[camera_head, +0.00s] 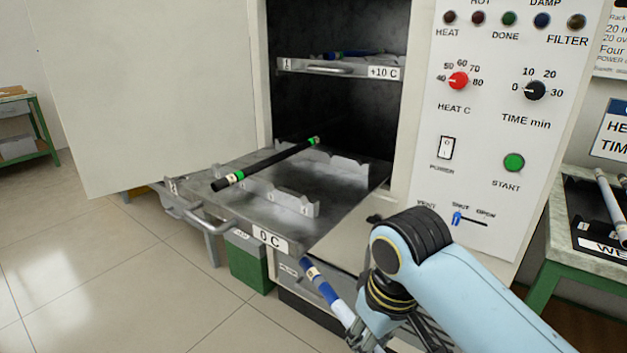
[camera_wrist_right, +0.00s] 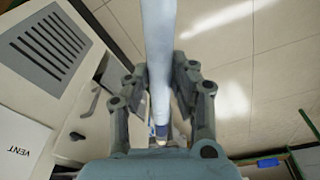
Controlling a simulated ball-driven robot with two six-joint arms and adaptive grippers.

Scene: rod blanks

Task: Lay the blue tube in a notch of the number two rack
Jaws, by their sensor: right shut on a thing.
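The blue tube (camera_head: 327,291), white with blue bands at its end, slants down in front of the pulled-out rack's right front corner in the head view. My right gripper (camera_wrist_right: 163,78) is shut on it. In the wrist view the pale tube (camera_wrist_right: 160,45) runs between the fingers. The pulled-out rack (camera_head: 237,227) is a metal tray marked 0 C, with notched strips (camera_head: 278,196). Its small number plate (camera_head: 172,184) is hard to read. A black tube with green bands (camera_head: 265,163) lies across the strips. My left gripper is not in view.
The open oven door (camera_head: 145,90) stands at the left. A +10 C rack (camera_head: 340,69) holding a blue item is inside above. The control panel (camera_head: 490,130) is at the right. A green bin (camera_head: 248,265) stands below the tray. The pulled-out rack's right side is bare.

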